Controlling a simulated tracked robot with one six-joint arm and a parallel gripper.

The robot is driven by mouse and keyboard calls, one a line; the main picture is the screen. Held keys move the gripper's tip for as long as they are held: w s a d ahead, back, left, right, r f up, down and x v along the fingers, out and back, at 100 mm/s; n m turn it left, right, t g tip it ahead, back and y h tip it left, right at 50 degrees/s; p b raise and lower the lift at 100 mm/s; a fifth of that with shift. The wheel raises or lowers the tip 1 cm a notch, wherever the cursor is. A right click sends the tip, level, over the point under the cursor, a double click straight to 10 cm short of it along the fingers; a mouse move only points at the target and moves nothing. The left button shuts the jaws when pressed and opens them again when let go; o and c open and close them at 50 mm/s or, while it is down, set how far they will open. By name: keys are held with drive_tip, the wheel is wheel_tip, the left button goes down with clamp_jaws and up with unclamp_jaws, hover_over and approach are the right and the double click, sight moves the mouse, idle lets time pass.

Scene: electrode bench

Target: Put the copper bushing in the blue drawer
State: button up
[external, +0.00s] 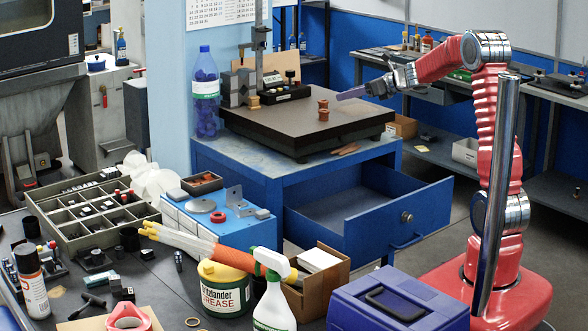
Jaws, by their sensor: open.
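A copper bushing (323,110) stands upright on the dark surface plate (290,125) on top of the blue cabinet. The blue drawer (375,231) below is pulled out to the right, and its visible inside looks empty. My gripper (346,94) is just right of the bushing and slightly above its middle, with the fingers pointing left toward it. It is open and empty, with a small gap to the bushing. The far finger is hard to make out.
A height gauge (258,60) and a smaller copper piece (254,102) stand at the plate's left. A blue bottle (206,95) is farther left. A blue toolbox (398,300) stands in front of the drawer.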

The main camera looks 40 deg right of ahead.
drive_tip(key=shift+s+d+r, duration=0.1)
drive_tip(key=shift+s, duration=0.2)
idle(0.5)
drive_tip(key=s+a+n+g+y, duration=0.1)
drive_tip(key=s+a+n+g, duration=0.4)
drive_tip(key=s+a+n, duration=1.2)
drive_tip(key=s+d+f+n+g+h, duration=0.1)
drive_tip(key=s+f+n+h, duration=0.1)
drive_tip(key=s+n, duration=0.6)
drive_tip(key=s+d+f+n+g+h, duration=0.1)
drive_tip(key=s+d+f+n+h, duration=0.1)
drive_tip(key=s+n, duration=0.6)
drive_tip(key=s+f, duration=0.1)
drive_tip(key=s, duration=0.6)
drive_tip(key=shift+s+f+g+h, duration=0.3)
drive_tip(key=shift+f, duration=0.05)
drive_tip(key=shift+o, duration=0.5)
